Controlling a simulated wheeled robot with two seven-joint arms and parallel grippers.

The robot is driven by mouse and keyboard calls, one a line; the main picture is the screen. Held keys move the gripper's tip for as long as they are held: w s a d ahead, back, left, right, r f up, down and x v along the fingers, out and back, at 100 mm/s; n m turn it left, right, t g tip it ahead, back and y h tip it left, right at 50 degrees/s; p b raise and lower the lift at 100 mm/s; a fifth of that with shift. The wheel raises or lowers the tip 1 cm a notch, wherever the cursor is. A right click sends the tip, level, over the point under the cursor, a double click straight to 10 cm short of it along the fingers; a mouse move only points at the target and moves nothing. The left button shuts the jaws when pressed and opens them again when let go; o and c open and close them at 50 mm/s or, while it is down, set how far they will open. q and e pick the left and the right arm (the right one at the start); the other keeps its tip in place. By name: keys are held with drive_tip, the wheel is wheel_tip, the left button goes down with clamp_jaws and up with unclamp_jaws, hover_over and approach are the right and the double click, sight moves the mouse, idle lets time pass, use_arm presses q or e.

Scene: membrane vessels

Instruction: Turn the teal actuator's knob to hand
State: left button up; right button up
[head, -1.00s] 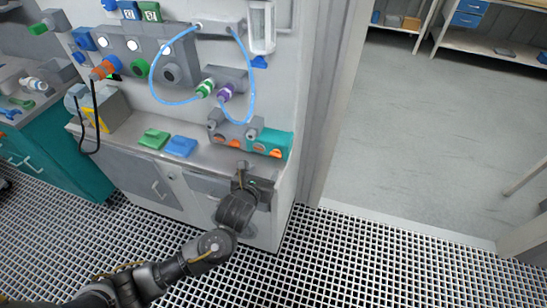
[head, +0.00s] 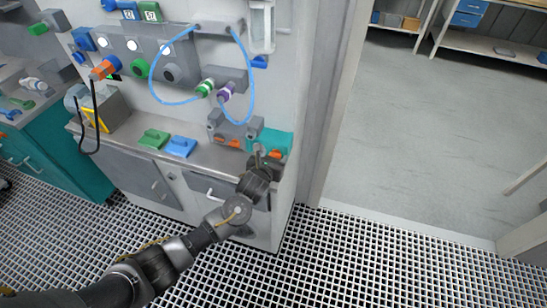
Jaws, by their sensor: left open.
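The teal actuator (head: 284,141) is the right-hand block in a low row on the bench top, to the right of grey blocks. An orange part (head: 279,154) shows low on its front right. My left gripper (head: 259,151) is open, in front of the teal actuator's left part and very near it. It hides the orange part there, and I cannot tell whether the jaws touch or surround anything. My right gripper is not in view.
A grey block (head: 233,128) with orange parts stands left of the teal one. Blue hoses loop above. Open floor (head: 430,140) lies beyond the doorway at right.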

use_arm(q)
drive_tip(key=c, duration=1)
drive_tip(key=shift+a+n+h, duration=0.1)
drive_tip(key=shift+n+h, duration=0.2)
drive_tip(key=shift+n, duration=0.1)
drive_tip(key=shift+a+f+n+h, duration=0.15)
drive_tip(key=shift+n+h, duration=0.15)
drive_tip(key=shift+n, duration=0.2)
drive_tip(key=shift+w+a+f+n+h+b, duration=0.1)
drive_tip(key=shift+n+h+b, duration=0.1)
drive_tip(key=shift+n+h, duration=0.4)
drive_tip(key=shift+a+n+h+b, duration=0.15)
drive_tip(key=shift+n+h, duration=0.25)
drive_tip(key=shift+n, duration=0.4)
drive_tip(key=shift+g, duration=0.3)
